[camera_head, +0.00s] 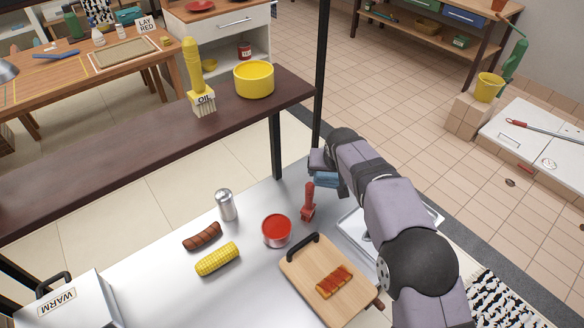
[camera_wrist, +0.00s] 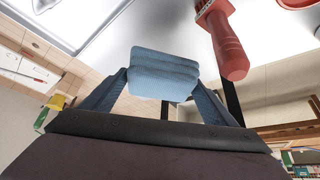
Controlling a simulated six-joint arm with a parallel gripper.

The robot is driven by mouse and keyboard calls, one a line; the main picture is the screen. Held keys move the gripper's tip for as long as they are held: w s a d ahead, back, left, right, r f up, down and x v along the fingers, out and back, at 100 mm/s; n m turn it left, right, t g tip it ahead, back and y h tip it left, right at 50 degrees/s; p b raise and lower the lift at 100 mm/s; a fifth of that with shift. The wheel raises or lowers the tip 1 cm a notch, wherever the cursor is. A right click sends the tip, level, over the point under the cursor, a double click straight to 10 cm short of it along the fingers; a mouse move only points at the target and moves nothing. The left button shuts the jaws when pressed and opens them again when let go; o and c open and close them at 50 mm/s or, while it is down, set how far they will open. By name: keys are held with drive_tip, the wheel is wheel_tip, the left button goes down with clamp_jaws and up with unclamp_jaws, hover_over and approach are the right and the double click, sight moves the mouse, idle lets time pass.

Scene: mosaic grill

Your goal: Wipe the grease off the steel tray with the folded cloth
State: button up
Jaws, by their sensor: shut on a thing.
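My gripper (camera_head: 322,163) is shut on the folded blue cloth (camera_head: 326,181). In the wrist view the cloth (camera_wrist: 163,72) is a ribbed, layered pad between the two fingers. It is near the far edge of the steel table, beyond a red-handled tool. The steel tray (camera_head: 349,226) lies to the right of the cutting board, largely hidden behind my arm. In the wrist view part of the tray (camera_wrist: 85,22) shows at the upper left, apart from the cloth. I cannot make out any grease on the part that shows.
The red-handled tool (camera_head: 308,203) stands close to the gripper. A red tub (camera_head: 276,230), a cutting board (camera_head: 310,258) with skewered food, corn (camera_head: 217,259), a sausage (camera_head: 202,237) and a shaker (camera_head: 226,205) are to the left. A black post (camera_head: 321,75) rises behind the gripper.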

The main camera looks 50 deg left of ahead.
drive_tip(key=w+d+m+t+h+p, duration=0.2)
drive_tip(key=w+d+m+h, duration=0.2)
drive_tip(key=w+d+m, duration=0.85)
drive_tip(key=shift+w+d+f+n+b, duration=0.25)
drive_tip(key=shift+d+f+n+b, duration=0.25)
drive_tip(key=shift+d+f, duration=0.55)
drive_tip(key=shift+w+d+f+n+b, duration=0.25)
drive_tip(key=shift+d+f+n+b, duration=0.4)
drive_tip(key=shift+f, duration=0.8)
drive_tip(key=shift+w+d+f+n+b, duration=0.25)
drive_tip(key=shift+d+f+n+b, duration=0.15)
drive_tip(key=shift+d+f, duration=0.7)
drive_tip(key=shift+s+a+f, duration=0.1)
drive_tip(key=shift+s+a, duration=0.1)
drive_tip(key=shift+a, duration=0.1)
drive_tip(key=shift+c, duration=0.3)
drive_tip(key=shift+s+d+f, duration=0.1)
drive_tip(key=shift+s+f, duration=0.15)
drive_tip(key=shift+s, duration=0.55)
drive_tip(key=shift+s+d, duration=0.1)
drive_tip(key=shift+s, duration=5.6)
drive_tip(key=shift+c, duration=0.2)
drive_tip(key=shift+r+p, duration=0.3)
drive_tip(key=shift+p, duration=0.3)
drive_tip(key=shift+w+f, duration=0.3)
drive_tip(key=shift+w, duration=6.45)
wheel_tip(320, 180, up, 8)
drive_tip(key=p, duration=0.2)
drive_tip(key=shift+r+p, duration=0.2)
drive_tip(key=shift+p, duration=0.25)
